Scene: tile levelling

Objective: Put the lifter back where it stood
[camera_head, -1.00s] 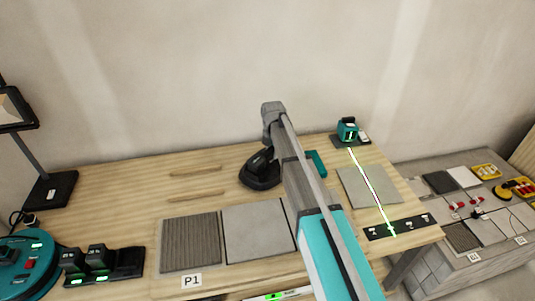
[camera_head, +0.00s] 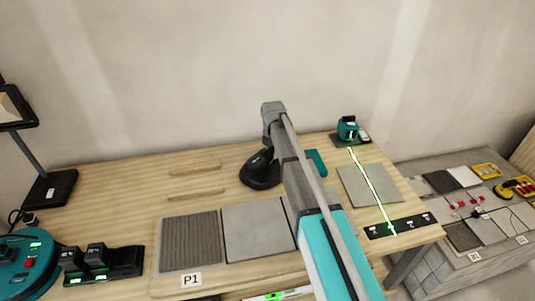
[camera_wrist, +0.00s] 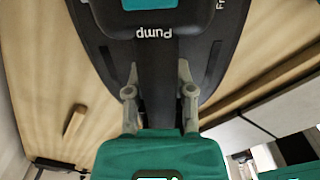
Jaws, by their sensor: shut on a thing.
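The lifter (camera_head: 260,170) is black, with a broad foot and a raised handle. It is at the back middle of the wooden bench in the head view, beside my arm. In the wrist view the lifter (camera_wrist: 205,30) fills the upper middle, with "Pump" printed on it and a teal patch at the top. My gripper (camera_wrist: 158,95) is shut on its dark narrow part, one finger on each side. In the head view my arm hides the fingers. I cannot tell whether the lifter's foot touches the bench.
Two wooden strips (camera_head: 195,170) lie left of the lifter. A ribbed panel (camera_head: 190,240) and a grey tile (camera_head: 258,230) lie in front. A teal laser (camera_head: 347,130) casts a green line over another tile (camera_head: 360,187). Bare bench (camera_head: 120,205) lies to the left.

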